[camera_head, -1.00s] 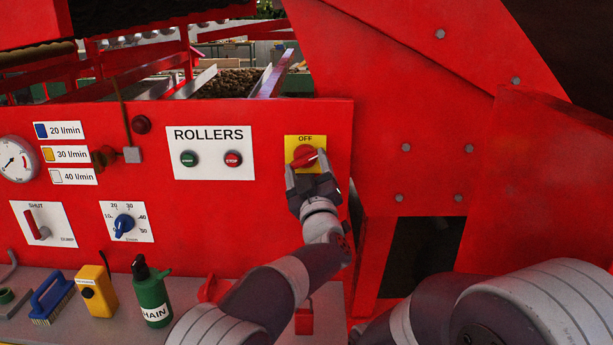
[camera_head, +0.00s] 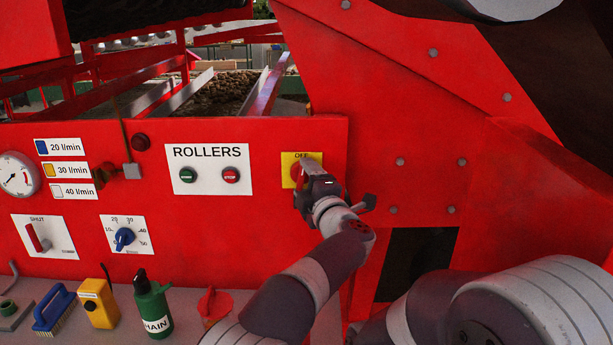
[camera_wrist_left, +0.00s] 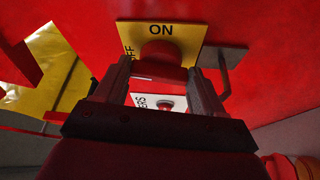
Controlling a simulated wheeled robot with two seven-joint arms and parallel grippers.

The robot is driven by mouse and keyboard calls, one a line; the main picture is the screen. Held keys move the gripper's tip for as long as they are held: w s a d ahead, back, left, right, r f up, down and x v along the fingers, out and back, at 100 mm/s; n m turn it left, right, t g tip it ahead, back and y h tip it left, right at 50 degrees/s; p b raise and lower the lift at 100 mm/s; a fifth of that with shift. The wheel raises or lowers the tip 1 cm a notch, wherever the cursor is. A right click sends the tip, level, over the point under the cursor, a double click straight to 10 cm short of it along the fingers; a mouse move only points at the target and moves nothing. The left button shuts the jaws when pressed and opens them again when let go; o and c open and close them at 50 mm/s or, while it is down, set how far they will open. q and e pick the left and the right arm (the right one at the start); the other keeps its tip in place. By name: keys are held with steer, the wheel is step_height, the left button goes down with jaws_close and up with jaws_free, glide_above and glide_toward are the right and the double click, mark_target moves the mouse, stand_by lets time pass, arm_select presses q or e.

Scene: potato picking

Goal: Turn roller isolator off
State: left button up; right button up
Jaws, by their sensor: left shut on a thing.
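The roller isolator is a red rotary knob (camera_head: 296,174) on a yellow plate (camera_head: 313,157) marked OFF at its top, right of the ROLLERS panel. In the left wrist view the knob (camera_wrist_left: 162,58) sits between the two fingers, and its plate (camera_wrist_left: 190,36) reads ON at the picture's top and OFF at the left. My left gripper (camera_head: 301,185) is shut on the knob and hides part of it in the head view; it also shows in the left wrist view (camera_wrist_left: 160,78). The knob's pointer direction is not clear. My right gripper is out of view.
The ROLLERS panel (camera_head: 209,169) with green and red buttons is left of the isolator. A blue dial (camera_head: 124,238) and the SHUT lever (camera_head: 36,238) are lower left. A green bottle (camera_head: 152,305), a yellow box (camera_head: 98,304) and a brush (camera_head: 53,310) stand on the ledge below.

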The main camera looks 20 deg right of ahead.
arm_select(q)
steer(key=shift+n+g+p, duration=0.4)
steer(key=shift+n, duration=0.4)
steer(key=shift+f, duration=0.15)
steer(key=o, duration=0.9)
steer(key=shift+c, duration=0.2)
steer(key=shift+o, duration=0.9)
steer(key=shift+a, duration=0.1)
steer(key=shift+s, duration=0.1)
steer(key=s+d+b, duration=0.1)
steer(key=s+b, duration=0.7)
steer(key=s, duration=0.4)
steer(key=shift+s+d+r, duration=0.15)
steer(key=shift+s+r, duration=0.05)
steer(key=shift+s, duration=0.1)
